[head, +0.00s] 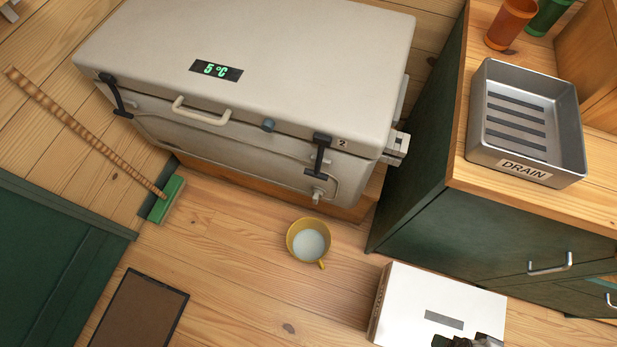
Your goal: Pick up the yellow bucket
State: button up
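The yellow bucket (294,239) stands upright on the wooden floor, just in front of the large cooler and below its spigot (317,195). It looks like a small round tub holding white liquid, with a yellow handle or lip at its lower right. Nothing touches it from above. A dark mechanical part that looks like my gripper (468,342) shows at the bottom edge, right of centre. It is well apart from the bucket. Most of it is cut off, so its fingers and whether it is open are hidden.
The grey cooler (300,60) reads 5 °C. A white box (425,295) is right of the bucket. A green cabinet (425,235) bears a metal drain tray (480,130), orange cup (510,22) and green cup (548,15). Floor left of the bucket is clear.

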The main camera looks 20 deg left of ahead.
aim_at(308, 239)
jog(key=k+l+u, duration=0.15)
jog(key=k+u, duration=0.2)
jog(key=k, duration=0.5)
jog(key=k+u, duration=0.35)
jog(key=k, duration=0.5)
jog(key=i+u, duration=0.15)
jog(key=u, duration=0.2)
jog(key=i+u, duration=0.15)
jog(key=u, duration=0.2)
jog(key=i+l+u, duration=0.5)
jog(key=i+l, duration=1.2)
jog(key=l, duration=0.2)
